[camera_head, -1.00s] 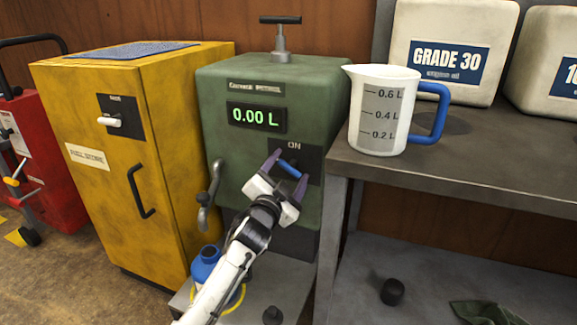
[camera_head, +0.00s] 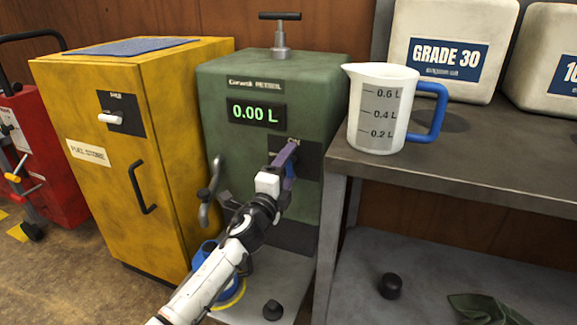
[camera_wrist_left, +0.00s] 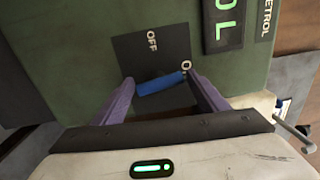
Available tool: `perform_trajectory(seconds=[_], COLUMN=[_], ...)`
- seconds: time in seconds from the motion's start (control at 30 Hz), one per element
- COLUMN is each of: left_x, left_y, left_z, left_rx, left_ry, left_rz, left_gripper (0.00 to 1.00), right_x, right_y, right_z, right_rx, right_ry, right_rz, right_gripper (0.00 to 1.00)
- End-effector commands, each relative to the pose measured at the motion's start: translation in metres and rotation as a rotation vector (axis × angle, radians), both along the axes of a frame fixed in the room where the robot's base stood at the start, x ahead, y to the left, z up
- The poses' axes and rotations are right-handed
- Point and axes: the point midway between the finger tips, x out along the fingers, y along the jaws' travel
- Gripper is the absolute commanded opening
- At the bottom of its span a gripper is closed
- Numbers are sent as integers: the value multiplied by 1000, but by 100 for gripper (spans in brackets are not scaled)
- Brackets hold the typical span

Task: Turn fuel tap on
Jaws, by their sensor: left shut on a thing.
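The fuel tap is a blue lever (camera_wrist_left: 161,84) on a dark plate (camera_wrist_left: 155,55) on the green petrol dispenser (camera_head: 222,155). My left gripper (camera_head: 287,160) is at the plate, its purple fingers hiding most of the lever in the head view. In the left wrist view the gripper (camera_wrist_left: 162,92) has one finger at each end of the lever and is shut on it. The lever's right end there lies beside a label starting with O, partly hidden by a finger. The OFF label (camera_wrist_left: 152,40) stands clear of the lever. My right gripper is not in view.
The dispenser's display (camera_head: 256,115) reads 0.00 L. A yellow fuel cabinet (camera_head: 85,190) stands left. A grey bench (camera_head: 450,175) at right carries a white measuring jug (camera_head: 378,118). A blue container (camera_head: 205,262) stands below, partly behind my left arm.

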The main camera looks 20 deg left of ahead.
Motion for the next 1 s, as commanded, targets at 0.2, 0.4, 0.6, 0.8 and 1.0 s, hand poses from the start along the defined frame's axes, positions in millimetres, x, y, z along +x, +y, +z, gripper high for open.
perform_trajectory(seconds=[0.2, 0.4, 0.6, 0.8, 1.0], left_x=[-2, -2, -2, -1, -1], left_y=[-3, -2, -2, -1, -1], left_z=[-10, -10, -10, -10, -9], left_rx=[95, 134, 144, 144, 143], left_ry=[12, 11, 11, 11, 8], left_rz=[-5, -4, -3, -3, -2], left_gripper=[45, 45, 45, 45, 78], right_x=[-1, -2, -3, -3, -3], right_y=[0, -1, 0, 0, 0], right_z=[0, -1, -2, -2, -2], right_rx=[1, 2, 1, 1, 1], right_ry=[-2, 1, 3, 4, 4], right_rz=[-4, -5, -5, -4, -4], right_gripper=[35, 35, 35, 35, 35])
